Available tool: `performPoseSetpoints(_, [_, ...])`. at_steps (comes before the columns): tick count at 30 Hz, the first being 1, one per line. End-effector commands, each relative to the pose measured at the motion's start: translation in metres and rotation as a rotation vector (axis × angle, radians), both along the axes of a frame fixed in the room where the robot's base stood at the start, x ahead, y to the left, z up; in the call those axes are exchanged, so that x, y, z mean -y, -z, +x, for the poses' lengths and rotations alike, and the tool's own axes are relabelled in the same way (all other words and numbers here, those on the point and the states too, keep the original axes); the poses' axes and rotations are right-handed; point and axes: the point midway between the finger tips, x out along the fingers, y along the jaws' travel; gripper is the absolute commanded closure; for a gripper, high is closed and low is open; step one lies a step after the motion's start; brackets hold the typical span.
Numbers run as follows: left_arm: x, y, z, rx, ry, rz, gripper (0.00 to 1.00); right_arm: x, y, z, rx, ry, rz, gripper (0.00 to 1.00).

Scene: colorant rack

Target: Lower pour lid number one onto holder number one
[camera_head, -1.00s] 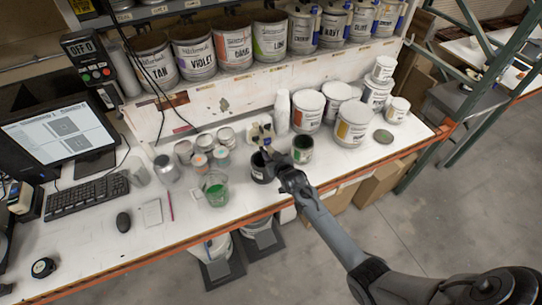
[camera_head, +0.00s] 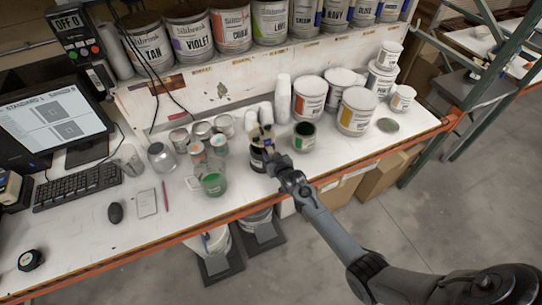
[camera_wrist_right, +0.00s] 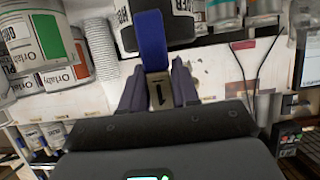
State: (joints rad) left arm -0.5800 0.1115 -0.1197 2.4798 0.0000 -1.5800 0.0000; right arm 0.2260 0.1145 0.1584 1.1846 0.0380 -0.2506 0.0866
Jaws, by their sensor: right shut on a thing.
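My right gripper (camera_head: 268,137) is over the bench, just above a dark can (camera_head: 258,158) with a pale label. In the right wrist view its two fingers (camera_wrist_right: 160,88) are closed on a tan piece marked "1" (camera_wrist_right: 158,94), which I take for pour lid number one. A blue strip (camera_wrist_right: 151,40) adjoins this piece and lies across the dark can (camera_wrist_right: 182,26). Whether the lid touches the can is unclear. I cannot make out a separate holder number one. My left gripper is not in view.
An open can with dark green contents (camera_head: 304,136) stands close to the right of the gripper. White cups (camera_head: 283,98) stand behind it. A jug with green liquid (camera_head: 213,182) and small jars stand left. Large white cans (camera_head: 357,111) stand right. Bare bench lies in front.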

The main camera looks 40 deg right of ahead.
Motion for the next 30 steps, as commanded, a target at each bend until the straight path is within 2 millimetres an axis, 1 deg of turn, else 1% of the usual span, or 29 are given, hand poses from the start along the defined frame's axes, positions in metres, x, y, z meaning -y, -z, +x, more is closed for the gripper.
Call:
performPoseSetpoints(1, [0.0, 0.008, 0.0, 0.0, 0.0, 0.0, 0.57, 0.0, 0.009, 0.0, 0.002, 0.0, 0.0, 1.0])
performPoseSetpoints(3, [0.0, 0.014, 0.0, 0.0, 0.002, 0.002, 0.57, 0.0, 0.016, 0.0, 0.002, 0.0, 0.0, 1.0])
performPoseSetpoints(12, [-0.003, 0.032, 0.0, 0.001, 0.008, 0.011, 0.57, 0.0, 0.039, 0.0, 0.001, 0.0, 0.0, 1.0])
performPoseSetpoints(21, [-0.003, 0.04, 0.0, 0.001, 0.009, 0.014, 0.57, 0.0, 0.049, 0.0, 0.002, 0.0, 0.0, 1.0])
performPoseSetpoints(30, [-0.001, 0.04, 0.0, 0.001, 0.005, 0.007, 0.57, 0.0, 0.05, 0.0, 0.002, 0.0, 0.0, 1.0])
